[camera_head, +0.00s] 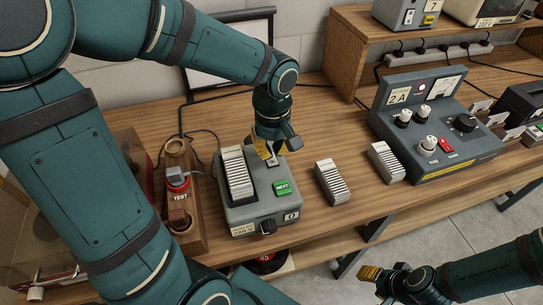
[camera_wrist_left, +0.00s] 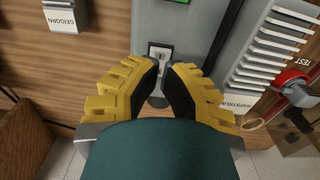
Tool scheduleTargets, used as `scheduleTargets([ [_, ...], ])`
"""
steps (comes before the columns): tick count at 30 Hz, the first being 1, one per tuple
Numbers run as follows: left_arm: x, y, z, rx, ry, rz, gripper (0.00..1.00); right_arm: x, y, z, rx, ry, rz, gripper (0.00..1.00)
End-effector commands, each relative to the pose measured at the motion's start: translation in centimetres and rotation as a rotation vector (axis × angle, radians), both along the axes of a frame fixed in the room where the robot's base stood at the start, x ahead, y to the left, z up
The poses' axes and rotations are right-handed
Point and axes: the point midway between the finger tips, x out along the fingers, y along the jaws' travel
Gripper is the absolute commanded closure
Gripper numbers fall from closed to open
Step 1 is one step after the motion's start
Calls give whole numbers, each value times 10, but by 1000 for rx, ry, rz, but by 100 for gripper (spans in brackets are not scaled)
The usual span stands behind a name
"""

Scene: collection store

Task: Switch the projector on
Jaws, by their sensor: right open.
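The projector is probably the grey box (camera_head: 248,212) with a row of white slides on top, a green NEXT button (camera_head: 282,188) and a dark front knob (camera_head: 268,226). My left gripper (camera_head: 268,152) points down over the back of its top. In the left wrist view a pale plate with a small switch (camera_wrist_left: 158,51) shows just beyond the fingertips. The yellow fingers with black pads (camera_wrist_left: 163,70) stand apart, with a grey round-ended part visible between them. I cannot tell if they touch it. My right gripper (camera_head: 385,284) is open and empty, low at the right.
A red TEST button (camera_head: 177,178) on a wooden stand is left of the grey box. Two slide stacks (camera_head: 332,182) (camera_head: 386,162) stand to the right. Beyond them is a grey console (camera_head: 430,150) with knobs and a red switch. The front of the bench is mostly clear.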

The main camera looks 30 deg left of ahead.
Motion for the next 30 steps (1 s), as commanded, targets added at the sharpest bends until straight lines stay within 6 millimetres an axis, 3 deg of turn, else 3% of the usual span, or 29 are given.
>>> scheduleTargets([
  [30, 0, 0, -9, 0, 0, 0, 100, 0, 0, -8, 0, 0, 0, 53],
])
